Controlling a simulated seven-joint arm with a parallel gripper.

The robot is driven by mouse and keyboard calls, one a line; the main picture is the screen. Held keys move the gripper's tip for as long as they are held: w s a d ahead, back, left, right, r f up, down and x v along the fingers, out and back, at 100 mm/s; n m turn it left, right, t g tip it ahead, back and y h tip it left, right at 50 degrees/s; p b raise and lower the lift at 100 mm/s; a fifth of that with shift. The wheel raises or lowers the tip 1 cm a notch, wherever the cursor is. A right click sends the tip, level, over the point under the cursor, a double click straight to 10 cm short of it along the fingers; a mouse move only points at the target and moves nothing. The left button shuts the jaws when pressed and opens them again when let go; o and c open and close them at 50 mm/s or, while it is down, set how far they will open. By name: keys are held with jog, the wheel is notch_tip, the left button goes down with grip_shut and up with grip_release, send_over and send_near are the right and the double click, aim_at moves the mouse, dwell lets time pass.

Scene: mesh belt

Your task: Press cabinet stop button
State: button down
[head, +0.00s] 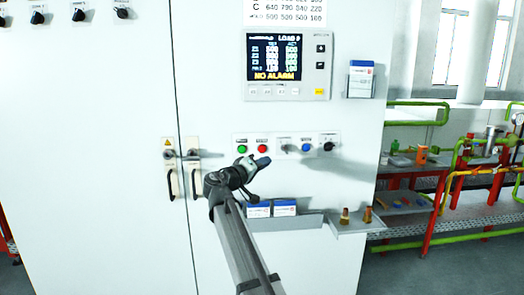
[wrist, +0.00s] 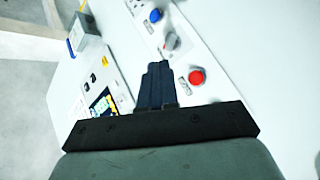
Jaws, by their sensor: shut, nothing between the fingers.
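The red push button (head: 262,149), likely the cabinet stop button, sits on a white control strip (head: 324,134) on the cabinet door. It also shows in the wrist view (wrist: 196,77), right of the fingertips. My gripper (head: 263,162) is shut and empty, in front of the strip, its tip just below the red button in the head view. In the wrist view its dark fingers (wrist: 158,68) are together and point between the red button and a grey selector knob (wrist: 172,41). No contact with the button is visible. The labels are too small to read.
A green button (head: 242,149) is left of the red one; a blue button (head: 307,147) and black knob (head: 328,146) are to the right. A display (head: 287,62) reads "NO ALARM" above. A ledge with small boxes (head: 284,207) is below. Door handles (head: 193,168) are at left.

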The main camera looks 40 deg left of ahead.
aim_at(262, 148)
jog(key=shift+a+r+m, duration=0.1)
jog(key=shift+r+m, duration=0.05)
jog(key=shift+m, duration=0.25)
jog(key=shift+w+a, duration=0.1)
jog(key=shift+w+a, duration=3)
jog(key=shift+a, duration=0.05)
jog(key=shift+w, duration=0.1)
jog(key=shift+w+a, duration=0.2)
jog(key=shift+a, duration=0.05)
jog(key=shift+w+a, duration=0.35)
dwell(1.4)
jog(key=shift+d, duration=0.1)
jog(key=shift+s+d, duration=0.55)
jog(key=shift+s, duration=0.1)
